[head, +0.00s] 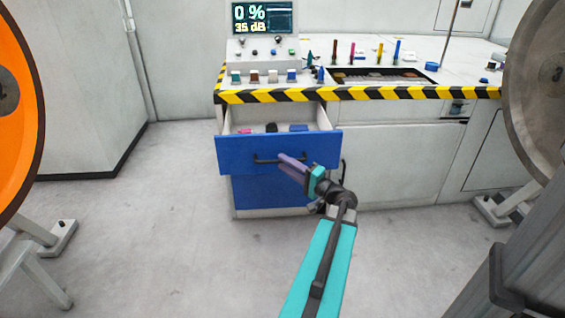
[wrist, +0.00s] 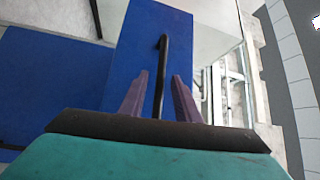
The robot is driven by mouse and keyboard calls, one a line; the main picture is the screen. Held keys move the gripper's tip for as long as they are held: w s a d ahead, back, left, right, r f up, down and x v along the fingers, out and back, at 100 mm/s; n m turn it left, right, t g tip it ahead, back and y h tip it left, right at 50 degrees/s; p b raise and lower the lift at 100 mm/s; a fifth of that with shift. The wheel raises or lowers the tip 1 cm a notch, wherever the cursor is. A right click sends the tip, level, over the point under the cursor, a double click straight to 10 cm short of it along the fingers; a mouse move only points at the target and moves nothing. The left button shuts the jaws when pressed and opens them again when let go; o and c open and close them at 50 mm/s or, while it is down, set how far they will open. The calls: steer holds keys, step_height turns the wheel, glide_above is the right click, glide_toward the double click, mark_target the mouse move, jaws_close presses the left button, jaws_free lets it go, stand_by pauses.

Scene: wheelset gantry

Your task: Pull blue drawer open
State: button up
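The upper blue drawer (head: 232,155) stands pulled out of the bench in the head view, with several small items inside. Its blue front (wrist: 140,45) also shows in the wrist view. The black bar handle (head: 262,161) is on that front. My gripper (head: 281,158) is at the right part of the handle. In the wrist view my gripper (wrist: 160,75) has its two purple fingers apart, one on each side of the handle (wrist: 162,60), with a visible gap to both. Whether the fingertips touch the drawer front is hard to tell.
A second blue drawer front (head: 262,194), shut, is below. The bench top (head: 390,48) has a yellow-black striped edge, buttons and tools. An orange wheel (head: 22,125) is at left, a grey wheel (head: 535,90) at right. The floor (head: 150,230) before the drawer is clear.

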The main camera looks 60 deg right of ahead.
steer(key=p+v, duration=0.1)
steer(key=v, duration=1)
steer(key=shift+s, duration=0.3)
